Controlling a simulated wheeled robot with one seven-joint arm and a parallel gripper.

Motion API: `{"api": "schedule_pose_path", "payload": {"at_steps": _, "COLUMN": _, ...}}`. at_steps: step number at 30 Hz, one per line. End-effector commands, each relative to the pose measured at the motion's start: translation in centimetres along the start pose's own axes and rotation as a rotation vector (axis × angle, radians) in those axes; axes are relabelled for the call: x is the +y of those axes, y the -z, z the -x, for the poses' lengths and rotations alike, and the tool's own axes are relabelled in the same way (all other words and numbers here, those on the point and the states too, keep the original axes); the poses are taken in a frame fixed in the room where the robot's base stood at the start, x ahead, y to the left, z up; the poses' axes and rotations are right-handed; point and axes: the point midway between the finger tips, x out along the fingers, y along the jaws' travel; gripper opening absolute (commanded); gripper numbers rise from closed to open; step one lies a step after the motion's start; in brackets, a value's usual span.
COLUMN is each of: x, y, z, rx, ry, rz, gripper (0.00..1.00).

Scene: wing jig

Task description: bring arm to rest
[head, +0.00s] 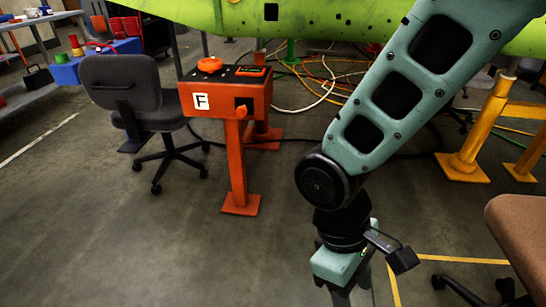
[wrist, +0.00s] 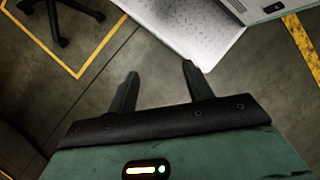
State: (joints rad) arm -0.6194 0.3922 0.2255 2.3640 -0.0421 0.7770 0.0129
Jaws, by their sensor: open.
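My gripper (wrist: 158,85) is open and empty in the wrist view, its two dark fingers spread apart over the bare floor. In the head view my teal arm reaches down from the upper right, and my gripper (head: 350,297) points down at the bottom edge, its fingertips cut off by the frame. Nothing is held, and no object touches the fingers.
An orange pedestal (head: 238,150) marked F stands left of my arm. A grey office chair (head: 125,90) is beside it. A brown chair (head: 520,230) is at the right edge. Yellow posts (head: 480,130) and cables lie behind. A green wing (head: 300,18) spans the top.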

Motion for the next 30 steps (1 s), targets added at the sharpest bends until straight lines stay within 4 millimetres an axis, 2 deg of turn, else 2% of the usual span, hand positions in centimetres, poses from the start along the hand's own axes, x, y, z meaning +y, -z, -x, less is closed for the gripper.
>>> {"api": "schedule_pose_path", "payload": {"at_steps": 1, "x": 0.1, "y": -0.6, "z": 1.5, "rx": 0.061, "ry": 0.007, "rz": -0.025, "gripper": 0.51}}
{"api": "schedule_pose_path", "payload": {"at_steps": 6, "x": 0.1, "y": -2.4, "z": 4.6, "rx": 0.219, "ry": 0.021, "rz": -0.093, "gripper": 0.51}}
{"api": "schedule_pose_path", "payload": {"at_steps": 16, "x": 0.3, "y": -5.0, "z": 7.7, "rx": 0.423, "ry": 0.007, "rz": -0.190, "gripper": 0.51}}
{"api": "schedule_pose_path", "payload": {"at_steps": 17, "x": 0.3, "y": -5.2, "z": 8.1, "rx": 0.435, "ry": 0.005, "rz": -0.196, "gripper": 0.51}}
{"api": "schedule_pose_path", "payload": {"at_steps": 18, "x": 0.1, "y": -5.7, "z": 9.4, "rx": 0.425, "ry": 0.008, "rz": -0.191, "gripper": 0.51}}
{"api": "schedule_pose_path", "payload": {"at_steps": 26, "x": -0.2, "y": -7.6, "z": 14.2, "rx": 0.422, "ry": 0.008, "rz": -0.190, "gripper": 0.51}}
{"api": "schedule_pose_path", "payload": {"at_steps": 30, "x": -0.5, "y": -9.0, "z": 17.8, "rx": 0.422, "ry": 0.008, "rz": -0.190, "gripper": 0.51}}
